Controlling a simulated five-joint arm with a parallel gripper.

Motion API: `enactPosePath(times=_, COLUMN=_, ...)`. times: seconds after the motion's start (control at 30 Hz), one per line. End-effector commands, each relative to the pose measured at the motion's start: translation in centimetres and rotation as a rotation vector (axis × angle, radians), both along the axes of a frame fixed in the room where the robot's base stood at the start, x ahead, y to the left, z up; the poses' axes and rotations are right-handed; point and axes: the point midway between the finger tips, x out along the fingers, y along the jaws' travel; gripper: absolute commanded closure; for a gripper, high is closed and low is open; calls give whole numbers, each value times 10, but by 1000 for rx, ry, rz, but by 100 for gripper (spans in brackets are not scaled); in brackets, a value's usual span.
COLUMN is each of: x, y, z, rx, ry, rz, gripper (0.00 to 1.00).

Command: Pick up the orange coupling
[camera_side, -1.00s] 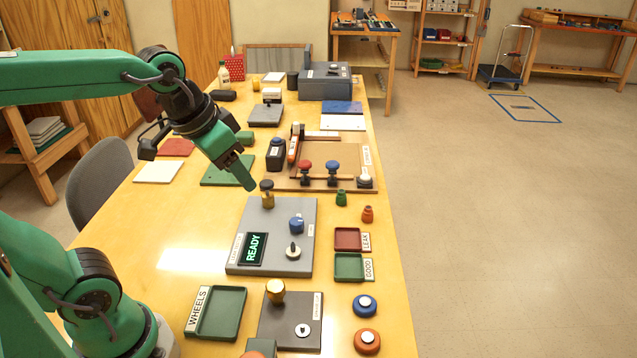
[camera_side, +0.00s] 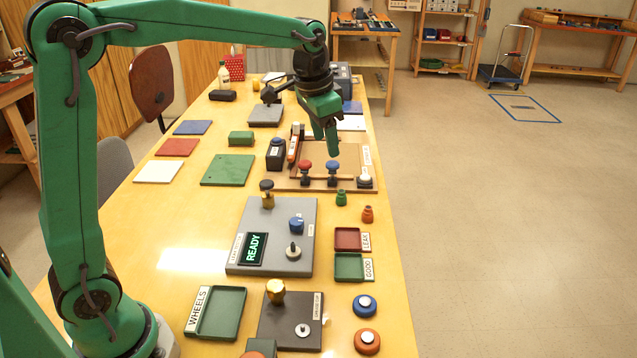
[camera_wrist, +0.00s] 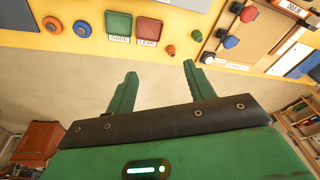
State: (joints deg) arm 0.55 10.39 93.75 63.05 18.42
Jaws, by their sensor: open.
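The orange coupling (camera_side: 367,214) stands upright on the table near its right edge. In the wrist view the orange coupling (camera_wrist: 171,50) shows small, above the space between my fingers. A green coupling (camera_side: 341,198) stands just behind it, and it also shows in the wrist view (camera_wrist: 197,36). My gripper (camera_side: 333,148) hangs above the wooden board, farther back than the orange coupling and higher up. In the wrist view my gripper (camera_wrist: 160,72) has its two fingers spread, with nothing between them.
The wooden board (camera_side: 345,158) carries red, blue and white knobs. A red LEAK tray (camera_side: 347,240) and a green GOOD tray (camera_side: 349,267) lie in front of the couplings. A grey READY panel (camera_side: 270,215) lies left. Open floor is on the right.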

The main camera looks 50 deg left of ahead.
Motion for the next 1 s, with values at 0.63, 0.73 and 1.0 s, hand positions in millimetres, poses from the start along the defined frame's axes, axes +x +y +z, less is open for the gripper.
enactPosePath(times=0.63, x=113, y=-4, z=-97, rx=27, ry=141, rz=-167, gripper=47)
enactPosePath(times=0.73, x=126, y=-5, z=-117, rx=29, ry=161, rz=-195, gripper=47)
enactPosePath(times=1.0, x=150, y=-6, z=-165, rx=32, ry=207, rz=-255, gripper=47)
